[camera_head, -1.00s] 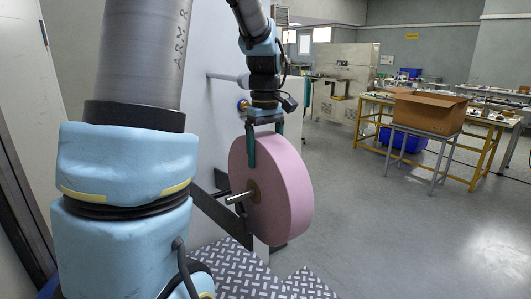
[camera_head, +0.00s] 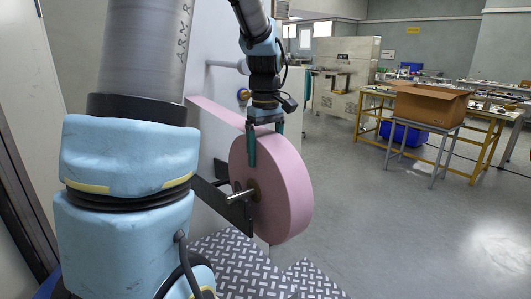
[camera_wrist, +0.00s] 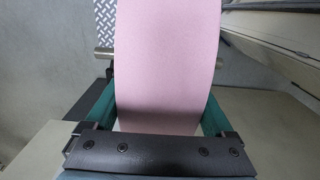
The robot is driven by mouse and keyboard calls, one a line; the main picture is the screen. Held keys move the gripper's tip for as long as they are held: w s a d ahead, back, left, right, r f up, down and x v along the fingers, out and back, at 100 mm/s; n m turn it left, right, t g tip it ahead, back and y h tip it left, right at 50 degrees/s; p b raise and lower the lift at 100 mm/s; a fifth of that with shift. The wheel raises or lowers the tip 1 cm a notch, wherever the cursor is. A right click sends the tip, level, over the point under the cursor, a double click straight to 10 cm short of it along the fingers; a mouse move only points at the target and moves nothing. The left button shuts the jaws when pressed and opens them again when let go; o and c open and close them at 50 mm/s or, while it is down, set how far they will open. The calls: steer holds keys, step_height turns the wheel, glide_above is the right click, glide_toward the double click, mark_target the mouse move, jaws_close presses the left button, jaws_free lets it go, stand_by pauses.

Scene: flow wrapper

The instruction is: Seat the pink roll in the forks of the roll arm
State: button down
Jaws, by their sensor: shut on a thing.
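The pink roll (camera_head: 285,190) hangs upright in my gripper (camera_head: 265,145), its metal shaft (camera_head: 240,196) sticking out of the core. The two green fingers are shut on the roll's two faces near its top. In the wrist view the pink roll (camera_wrist: 168,65) fills the space between the fingers of my gripper (camera_wrist: 152,110). The dark roll arm (camera_head: 222,202) reaches out from the machine's side, and the shaft overlaps its end. I cannot tell whether the shaft rests in the forks; the far side is hidden behind the roll.
The pale machine wall (camera_head: 205,65) stands close behind the roll. A patterned step plate (camera_head: 235,265) lies below. A cardboard box (camera_head: 430,105) sits on a stand at the right. The grey floor (camera_head: 395,235) to the right is clear.

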steer(key=shift+c, duration=0.3)
jaws_free()
steer(key=shift+r, duration=0.1)
steer(key=shift+o, duration=0.3)
